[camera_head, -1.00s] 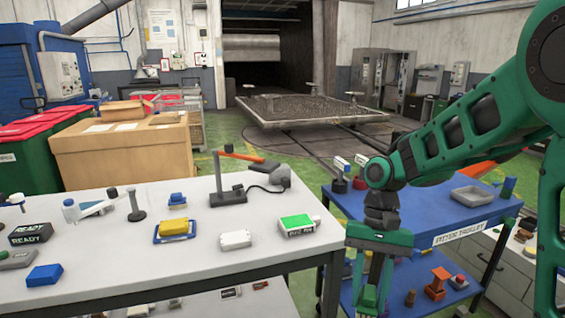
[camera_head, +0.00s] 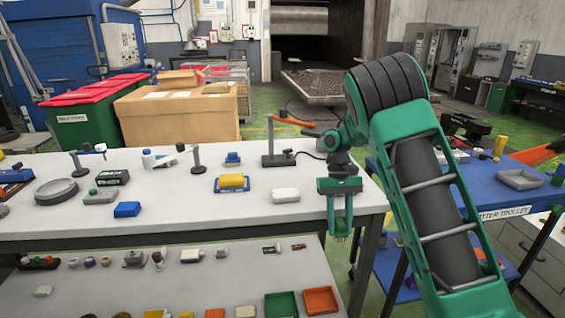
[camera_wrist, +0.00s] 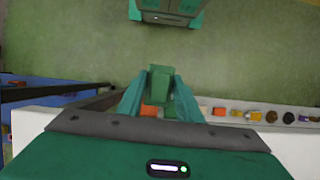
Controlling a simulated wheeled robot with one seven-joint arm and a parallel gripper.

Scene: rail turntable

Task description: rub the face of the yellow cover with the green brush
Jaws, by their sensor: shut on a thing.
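The yellow cover (camera_head: 231,181) appears to be the yellow block lying on a blue base (camera_head: 231,189) on the white table in the head view. My gripper (camera_head: 341,232) hangs fingers down near the table's right front edge, to the right of the cover and well apart from it. In the wrist view my gripper (camera_wrist: 160,95) is shut on a green block, which looks like the green brush (camera_wrist: 160,80). Any bristles are hidden from view.
A white block (camera_head: 285,195) lies between the cover and my gripper. A stand with an orange arm (camera_head: 278,150) rises behind them. A blue block (camera_head: 127,209) lies further left. A lower shelf (camera_head: 200,285) holds several small objects and trays. The blue trolley (camera_head: 490,190) stands right.

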